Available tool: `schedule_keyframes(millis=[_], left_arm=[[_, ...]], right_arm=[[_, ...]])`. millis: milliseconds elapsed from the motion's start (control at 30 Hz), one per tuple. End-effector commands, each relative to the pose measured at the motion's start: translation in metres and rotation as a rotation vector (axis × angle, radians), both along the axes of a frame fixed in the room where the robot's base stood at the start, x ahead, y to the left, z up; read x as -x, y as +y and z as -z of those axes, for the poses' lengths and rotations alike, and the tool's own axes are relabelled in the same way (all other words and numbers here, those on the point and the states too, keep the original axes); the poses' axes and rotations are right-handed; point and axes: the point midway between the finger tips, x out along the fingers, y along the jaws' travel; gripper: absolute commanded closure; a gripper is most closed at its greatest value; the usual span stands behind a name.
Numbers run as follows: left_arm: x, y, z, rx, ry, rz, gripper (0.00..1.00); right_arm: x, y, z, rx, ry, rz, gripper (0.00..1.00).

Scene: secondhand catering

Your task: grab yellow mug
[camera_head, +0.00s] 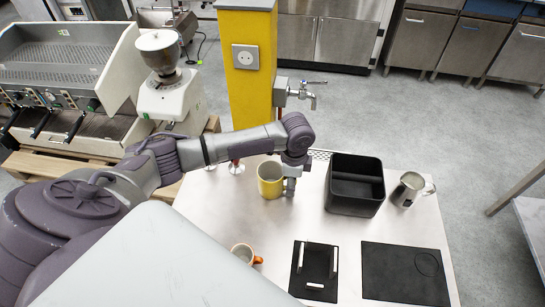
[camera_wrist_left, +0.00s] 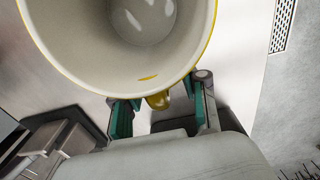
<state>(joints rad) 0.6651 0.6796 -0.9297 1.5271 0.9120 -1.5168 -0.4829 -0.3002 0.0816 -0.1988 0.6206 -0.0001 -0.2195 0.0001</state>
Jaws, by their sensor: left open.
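The yellow mug (camera_head: 265,187) stands upright on the pale worktop, left of the black bin. Its white inside looks empty. My left gripper (camera_head: 290,188) is lowered at the mug's right side, with my arm passing over from the left. In the left wrist view the mug (camera_wrist_left: 85,62) fills the top, its yellow handle (camera_wrist_left: 158,101) lying between the two green-padded fingers. The left gripper (camera_wrist_left: 163,104) is open there, with a gap between each finger and the handle. My right gripper is in neither view.
A black bin (camera_head: 355,205) and a metal pitcher (camera_head: 408,189) stand to the right. An orange mug (camera_head: 243,253), a black mat with metal pieces (camera_head: 314,287) and a plain black mat (camera_head: 400,275) are nearer. A yellow post (camera_head: 250,95) and tap (camera_head: 302,94) stand behind.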

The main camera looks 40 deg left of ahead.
Motion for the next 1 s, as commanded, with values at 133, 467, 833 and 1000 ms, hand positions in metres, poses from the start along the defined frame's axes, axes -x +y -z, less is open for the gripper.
schedule_keyframes(millis=[133,467,833,1000], left_arm=[[0.0001,0.0,-0.0001,0.0,0.0,0.0,0.6],[0.0,0.0002,-0.0005,0.0,0.0,-0.001,1.0],[-0.0005,0.0003,-0.0013,0.0,-0.001,-0.001,1.0],[-0.001,0.0002,-0.0068,0.001,-0.003,-0.001,1.0]], right_arm=[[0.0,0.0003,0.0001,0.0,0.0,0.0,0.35],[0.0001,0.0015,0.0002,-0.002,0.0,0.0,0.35],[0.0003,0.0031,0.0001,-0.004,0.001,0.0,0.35],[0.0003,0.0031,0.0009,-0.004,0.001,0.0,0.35]])
